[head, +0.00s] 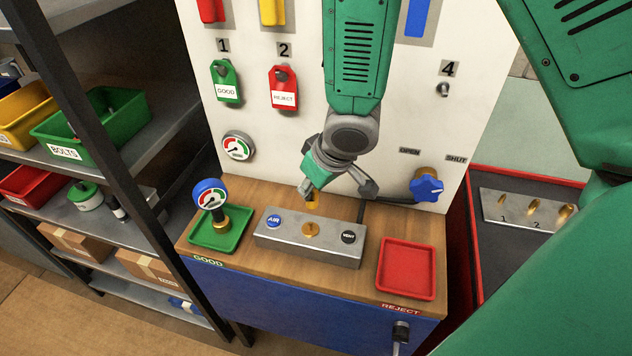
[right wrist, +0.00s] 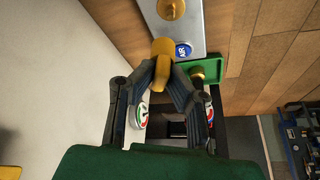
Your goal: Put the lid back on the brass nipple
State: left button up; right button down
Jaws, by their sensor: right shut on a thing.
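The brass nipple (head: 311,230) stands in the middle of the grey metal block (head: 272,238), between a blue AIR button and a black VENT button. It also shows in the right wrist view (right wrist: 171,9), with its top uncovered. My right gripper (head: 314,190) is shut on a yellow-orange lid (right wrist: 162,58), pinched between its fingertips. The lid is partly hidden by the gripper in the head view (head: 313,203). It appears above and behind the block, apart from the nipple. My left gripper is not in view.
A blue-rimmed gauge (head: 210,194) stands in the green GOOD tray (head: 233,238) at left. The red REJECT tray (head: 407,288) at right is empty. A white panel (head: 285,145) with tags and a blue valve knob (head: 427,187) rises behind the bench.

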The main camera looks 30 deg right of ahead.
aim_at(316, 204)
jog(key=shift+a+f+b, duration=0.45)
jog(key=shift+f+b, duration=0.2)
jog(key=shift+a+f+b, duration=0.45)
jog(key=shift+f+b, duration=0.5)
jog(key=shift+d+f+b, duration=0.35)
jog(key=shift+d+f, duration=0.15)
jog(key=shift+f, duration=0.2)
jog(key=shift+d+f, duration=0.35)
jog(key=shift+d, duration=0.3)
jog(key=shift+a+r, duration=0.1)
jog(key=shift+a, duration=0.35)
jog(key=shift+a+r, duration=0.15)
jog(key=shift+a, duration=0.45)
jog(key=shift+d+f, duration=0.2)
jog(key=shift+d, duration=1.05)
jog(key=shift+a+r, duration=0.15)
jog(key=shift+a, duration=0.55)
jog(key=shift+d, duration=0.4)
jog(key=shift+d+p, duration=0.15)
jog(key=shift+p, duration=0.2)
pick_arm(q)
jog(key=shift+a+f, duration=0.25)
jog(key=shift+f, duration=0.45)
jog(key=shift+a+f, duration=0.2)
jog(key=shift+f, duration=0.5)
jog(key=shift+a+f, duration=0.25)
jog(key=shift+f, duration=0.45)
pick_arm(e)
jog(key=shift+a, duration=0.5)
